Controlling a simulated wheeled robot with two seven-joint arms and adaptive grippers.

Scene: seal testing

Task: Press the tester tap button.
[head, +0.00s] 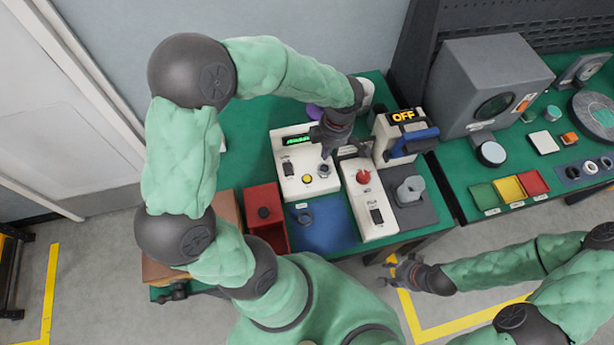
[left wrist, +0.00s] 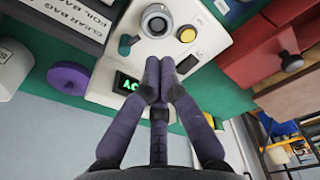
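The tester (head: 303,185) is a white box with a green lit display (head: 297,139), a yellow button (head: 306,178), a dark switch and a round knob (head: 323,170). My left gripper (head: 326,152) hangs over its back right part. In the left wrist view, the fingertips (left wrist: 160,60) are together with nothing visible between them. They point at the panel, short of the yellow button (left wrist: 187,34) and the silver ringed knob (left wrist: 156,22); contact cannot be told. My right gripper (head: 400,272) is spread and empty, off the table's front edge.
Right of the tester stands a white unit with a red knob (head: 363,177). Behind it is a box with an OFF sign (head: 403,116) and blue handle (head: 415,141). A purple disc (left wrist: 68,78) is nearby.

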